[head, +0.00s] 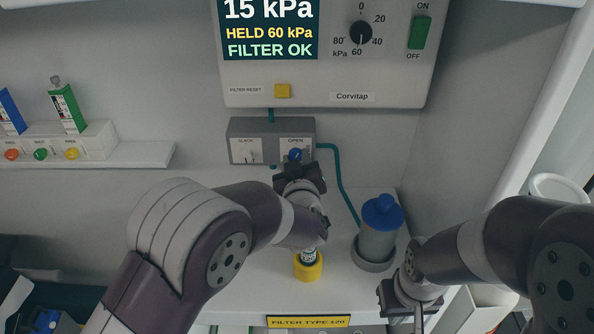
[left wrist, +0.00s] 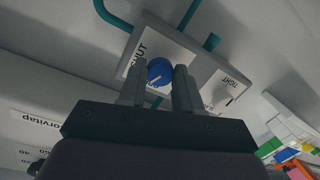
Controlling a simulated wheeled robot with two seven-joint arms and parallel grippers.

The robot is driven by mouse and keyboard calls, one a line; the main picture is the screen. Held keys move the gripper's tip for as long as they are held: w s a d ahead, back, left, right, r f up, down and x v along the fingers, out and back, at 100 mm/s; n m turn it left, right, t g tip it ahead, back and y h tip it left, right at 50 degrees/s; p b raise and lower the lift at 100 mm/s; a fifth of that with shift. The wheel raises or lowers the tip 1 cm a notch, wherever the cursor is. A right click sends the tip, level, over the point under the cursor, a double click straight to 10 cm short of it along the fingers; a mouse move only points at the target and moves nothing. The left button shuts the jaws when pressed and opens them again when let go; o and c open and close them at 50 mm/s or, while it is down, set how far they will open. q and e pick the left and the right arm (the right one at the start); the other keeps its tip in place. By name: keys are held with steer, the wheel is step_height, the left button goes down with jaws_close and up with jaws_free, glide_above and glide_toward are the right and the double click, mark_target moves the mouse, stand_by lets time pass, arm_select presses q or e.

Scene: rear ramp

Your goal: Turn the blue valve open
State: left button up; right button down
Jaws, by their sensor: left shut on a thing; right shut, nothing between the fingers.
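The blue valve (head: 295,154) is a round knob on the right half of a grey box (head: 271,127) under the wall panel, with an OPEN label above it. My left gripper (head: 297,166) is at the knob from below and shut on it. In the left wrist view the blue valve (left wrist: 160,71) shows between the two fingers, with a white line on its face and a partly hidden SHUT label to its left. The fingers hide part of its plate. My right gripper (head: 417,318) is shut and empty at the lower right, near the bottom edge.
The panel (head: 240,98) reads 15 kPa, HELD 60 kPa, FILTER OK; its dial (head: 361,33) points to 60. A blue-capped grey canister (head: 380,235) stands right of my left arm, joined to the box by a teal hose (head: 341,185). A yellow-based cylinder (head: 308,268) stands beneath that arm.

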arm_select(q)
steer(key=shift+n+h+b, duration=0.3)
steer(key=shift+n+b, duration=1.4)
steer(key=shift+b, duration=0.05)
steer(key=o, duration=1)
steer(key=shift+o, duration=0.2)
steer(key=shift+s, duration=0.1)
steer(key=s+r, duration=0.1)
steer(key=s, duration=1.1)
steer(key=shift+s+r, duration=0.3)
